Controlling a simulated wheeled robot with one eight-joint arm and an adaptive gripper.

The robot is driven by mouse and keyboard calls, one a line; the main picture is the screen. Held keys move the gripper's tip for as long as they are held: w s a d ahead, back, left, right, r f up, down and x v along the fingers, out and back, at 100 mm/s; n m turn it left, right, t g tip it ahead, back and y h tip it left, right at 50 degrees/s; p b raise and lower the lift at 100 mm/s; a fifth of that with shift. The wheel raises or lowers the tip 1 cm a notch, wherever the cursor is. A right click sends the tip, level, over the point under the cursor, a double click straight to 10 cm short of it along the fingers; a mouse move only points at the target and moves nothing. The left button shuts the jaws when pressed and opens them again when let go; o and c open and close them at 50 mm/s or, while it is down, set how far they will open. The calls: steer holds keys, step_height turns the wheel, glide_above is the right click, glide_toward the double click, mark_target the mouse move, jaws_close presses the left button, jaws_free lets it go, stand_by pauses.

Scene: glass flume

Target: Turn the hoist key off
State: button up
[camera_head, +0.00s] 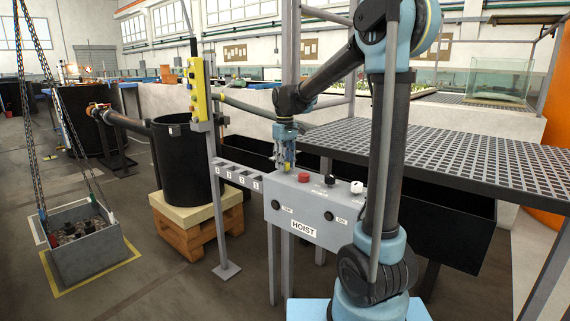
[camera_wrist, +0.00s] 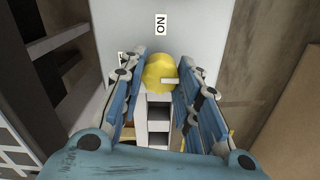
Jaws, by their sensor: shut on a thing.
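The grey hoist control box (camera_head: 318,212) carries a HOIST label on its front. In the wrist view a round yellow key knob (camera_wrist: 160,72) sits between the two fingers of my gripper (camera_wrist: 162,62). The gripper is shut on the knob. The knob's white pointer (camera_wrist: 170,81) points right in that view. An ON label (camera_wrist: 160,24) lies above the knob, turned on its side. A second label at the left finger is partly hidden.
A red button (camera_head: 304,177), a black knob (camera_head: 330,180) and a white knob (camera_head: 357,187) stand on the box top. A grated platform (camera_head: 450,155) lies behind and right. A yellow pendant (camera_head: 199,88) hangs at left; a chained crate (camera_head: 88,250) is at far left.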

steer(key=shift+w, duration=0.15)
steer(key=o, duration=1.1)
step_height(320, 180, up, 12)
steer(key=shift+f, duration=0.1)
